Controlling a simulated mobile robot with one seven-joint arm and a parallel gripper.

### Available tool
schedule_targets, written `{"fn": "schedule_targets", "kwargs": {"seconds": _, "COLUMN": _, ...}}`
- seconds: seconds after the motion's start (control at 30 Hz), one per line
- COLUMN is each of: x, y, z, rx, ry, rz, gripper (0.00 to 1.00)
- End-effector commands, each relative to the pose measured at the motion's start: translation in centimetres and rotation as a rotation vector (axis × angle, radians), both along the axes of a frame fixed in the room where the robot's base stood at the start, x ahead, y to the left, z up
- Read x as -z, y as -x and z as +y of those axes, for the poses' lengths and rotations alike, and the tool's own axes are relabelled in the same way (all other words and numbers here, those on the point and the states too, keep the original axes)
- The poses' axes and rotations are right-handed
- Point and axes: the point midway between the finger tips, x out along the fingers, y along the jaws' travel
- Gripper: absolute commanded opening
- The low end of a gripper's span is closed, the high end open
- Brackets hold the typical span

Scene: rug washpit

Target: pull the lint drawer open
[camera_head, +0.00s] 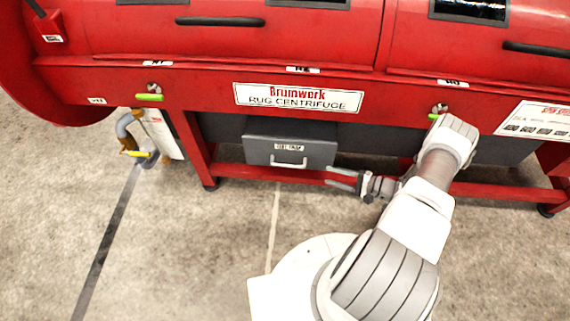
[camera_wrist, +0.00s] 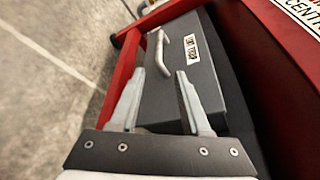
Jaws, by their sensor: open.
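The lint drawer (camera_head: 254,149) is a dark grey box with a small label and a light metal bar handle (camera_head: 288,162) on its front. It hangs under the red rug centrifuge. My gripper (camera_head: 339,178) is open and empty, just right of the drawer front and a little below the handle. In the wrist view the drawer (camera_wrist: 178,88) lies beyond the fingers, and the handle (camera_wrist: 162,54) stands beyond the tips of my gripper (camera_wrist: 158,82). The fingers look apart from the handle. The drawer front appears to stand forward of the dark panel behind it.
The red centrifuge (camera_head: 150,75) spans the back, with a lower red frame rail (camera_head: 243,171) below the drawer. A hose and pipe fitting (camera_head: 135,135) stand at the left. The concrete floor in front of the drawer is clear to the left of my base.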

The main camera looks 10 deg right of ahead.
Motion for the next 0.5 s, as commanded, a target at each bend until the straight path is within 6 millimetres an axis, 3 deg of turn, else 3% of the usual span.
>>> {"fn": "schedule_targets", "kwargs": {"seconds": 0.5, "x": 2.5, "y": -6.0, "z": 8.4, "rx": -0.007, "ry": -0.001, "rz": 0.000, "gripper": 0.47}}
